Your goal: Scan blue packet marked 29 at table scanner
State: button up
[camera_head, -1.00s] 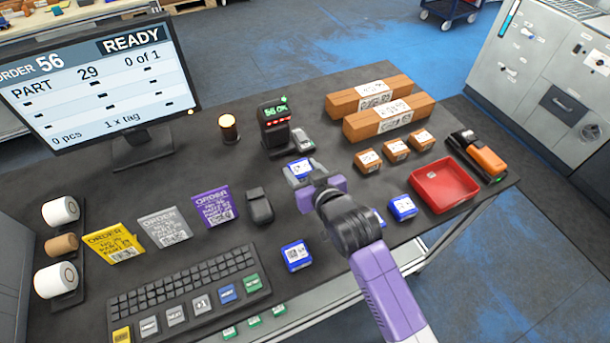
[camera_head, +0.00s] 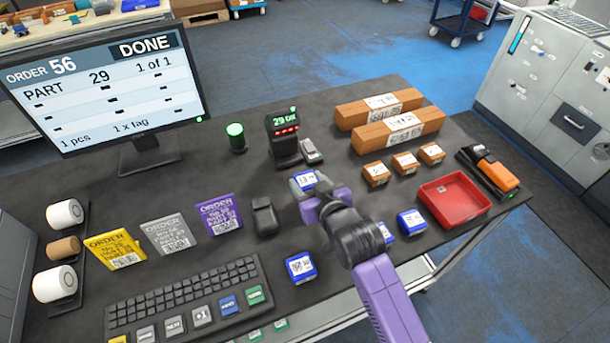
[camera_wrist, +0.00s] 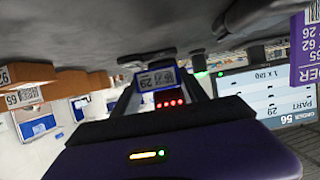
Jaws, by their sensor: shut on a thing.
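My gripper (camera_head: 304,184) is shut on a blue packet (camera_head: 307,178) with a white label, held in front of the table scanner (camera_head: 284,142). In the wrist view the held packet (camera_wrist: 157,79) shows a label reading 29 between the fingers, and the scanner's red lights (camera_wrist: 170,103) show close by. The scanner's display reads 29 OK in green. The monitor (camera_head: 105,85) reads DONE, order 56, part 29, 1 of 1, 1 pcs. The lamp (camera_head: 236,135) is green.
Other blue packets (camera_head: 300,267) (camera_head: 411,223) lie near the front edge, one partly behind my arm. A red tray (camera_head: 455,203), small brown boxes (camera_head: 405,163) and long boxes (camera_head: 400,128) are at right. A keyboard (camera_head: 190,300) and order cards (camera_head: 168,232) are at left.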

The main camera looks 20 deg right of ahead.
jog(key=s+r+p, duration=0.4)
jog(key=s+r, duration=0.4)
jog(key=s, duration=0.3)
jog(key=shift+r, duration=0.3)
